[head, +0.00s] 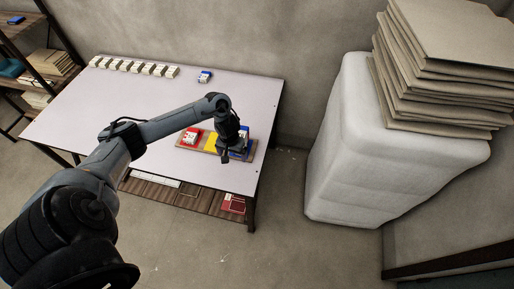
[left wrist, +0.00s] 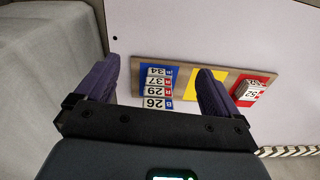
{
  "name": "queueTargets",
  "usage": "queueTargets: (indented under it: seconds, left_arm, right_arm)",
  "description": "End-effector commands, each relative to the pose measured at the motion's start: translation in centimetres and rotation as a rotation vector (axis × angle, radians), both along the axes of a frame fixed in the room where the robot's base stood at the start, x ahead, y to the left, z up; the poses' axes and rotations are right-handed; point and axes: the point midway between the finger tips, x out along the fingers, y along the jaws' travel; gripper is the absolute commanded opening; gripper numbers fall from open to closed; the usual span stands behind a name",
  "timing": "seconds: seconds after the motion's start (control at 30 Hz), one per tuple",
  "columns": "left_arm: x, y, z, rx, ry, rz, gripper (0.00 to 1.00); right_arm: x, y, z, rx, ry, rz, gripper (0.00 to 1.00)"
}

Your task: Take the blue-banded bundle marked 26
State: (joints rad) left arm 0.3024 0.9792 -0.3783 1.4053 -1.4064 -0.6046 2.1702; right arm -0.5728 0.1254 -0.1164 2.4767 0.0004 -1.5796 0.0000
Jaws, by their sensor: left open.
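The bundle marked 26 (left wrist: 157,103) is white with a blue band at one end. In the left wrist view it is the nearest of several numbered bundles on the blue patch of a wooden board (left wrist: 232,78). The bundles marked 29 (left wrist: 158,92), 37 (left wrist: 158,82) and 34 (left wrist: 159,71) lie beyond it. My left gripper (left wrist: 158,68) is open, with its fingers apart on either side of this group in the picture and nothing held. In the head view the left gripper (head: 231,154) hangs over the board's right end and hides much of the blue patch. My right gripper is not in view.
The board also has a yellow patch (head: 210,142) and a red patch with a bundle marked 52 (left wrist: 252,90). A blue-and-white bundle (head: 204,76) and a row of white bundles (head: 133,67) stand at the back of the table (head: 100,110). A white block (head: 350,160) stands right.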

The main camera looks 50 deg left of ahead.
Motion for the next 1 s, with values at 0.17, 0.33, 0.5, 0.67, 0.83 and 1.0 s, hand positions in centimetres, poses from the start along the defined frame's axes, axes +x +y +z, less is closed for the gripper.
queueTargets:
  seconds: [0.17,0.33,0.5,0.67,0.83,1.0]
  left_arm:
    - [4.9,6.6,3.8,0.107,-0.124,0.052,0.96]
    - [7.1,8.0,5.9,0.127,-0.191,0.064,0.96]
    - [8.1,8.2,4.5,0.124,-0.205,0.066,0.96]
    - [8.6,8.6,2.6,0.124,-0.204,0.065,0.96]
    - [8.8,8.7,1.5,0.126,-0.204,0.063,0.96]
    - [9.2,8.9,0.4,0.125,-0.204,0.065,0.96]
  right_arm:
    - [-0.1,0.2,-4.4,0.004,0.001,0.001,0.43]
    - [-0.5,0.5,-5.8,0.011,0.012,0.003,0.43]
    - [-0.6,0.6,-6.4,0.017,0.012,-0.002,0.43]
    - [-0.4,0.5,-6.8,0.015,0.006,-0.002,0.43]
    - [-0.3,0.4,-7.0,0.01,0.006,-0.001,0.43]
    - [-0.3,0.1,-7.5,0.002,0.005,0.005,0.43]
